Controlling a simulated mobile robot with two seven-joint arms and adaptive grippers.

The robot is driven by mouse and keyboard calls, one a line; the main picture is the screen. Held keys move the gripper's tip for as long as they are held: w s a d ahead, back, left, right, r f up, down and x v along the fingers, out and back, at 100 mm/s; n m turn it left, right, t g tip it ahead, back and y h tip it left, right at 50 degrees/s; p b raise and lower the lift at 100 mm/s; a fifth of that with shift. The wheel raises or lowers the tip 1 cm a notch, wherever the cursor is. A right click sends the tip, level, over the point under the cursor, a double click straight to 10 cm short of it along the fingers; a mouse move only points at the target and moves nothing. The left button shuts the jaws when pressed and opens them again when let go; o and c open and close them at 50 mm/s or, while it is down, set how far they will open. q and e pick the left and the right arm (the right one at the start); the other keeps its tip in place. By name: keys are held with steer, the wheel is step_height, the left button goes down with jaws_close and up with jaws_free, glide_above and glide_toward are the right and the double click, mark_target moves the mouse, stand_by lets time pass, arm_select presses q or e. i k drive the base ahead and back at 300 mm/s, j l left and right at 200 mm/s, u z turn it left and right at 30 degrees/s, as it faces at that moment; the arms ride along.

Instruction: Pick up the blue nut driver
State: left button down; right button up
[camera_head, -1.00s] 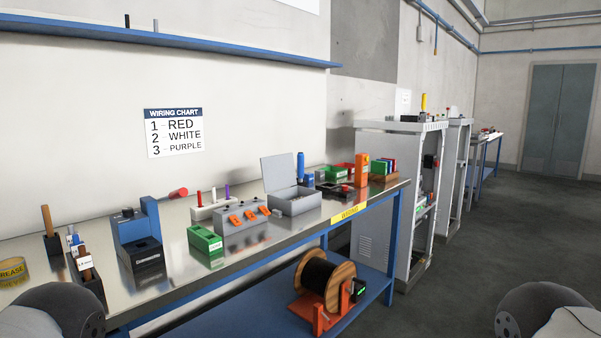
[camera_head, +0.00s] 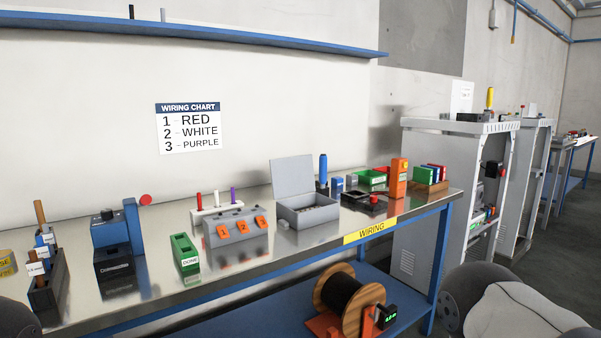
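The blue nut driver (camera_head: 323,170) appears to be the tool with an upright blue handle near the back of the wiring bench (camera_head: 345,222). It stands just right of the open grey box (camera_head: 307,210). Its lower end is partly hidden, and I cannot tell what holds it up. Neither gripper is in view. Only rounded parts of my own arms show at the bottom left and bottom right corners, well apart from the tool.
A grey block with orange switches (camera_head: 236,226) and a green bin (camera_head: 185,252) stand left of the box. An orange device (camera_head: 398,178) and a dark tray (camera_head: 365,203) lie to the right. A cable spool (camera_head: 345,300) sits on the lower shelf. A cabinet (camera_head: 430,185) stands beyond the bench.

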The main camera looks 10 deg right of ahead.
mark_target(322, 178)
steer(key=i+l+u, duration=0.15)
steer(key=l+u, duration=0.25)
steer(key=l, duration=0.3)
steer(key=l+u, duration=0.4)
steer(key=l, duration=0.3)
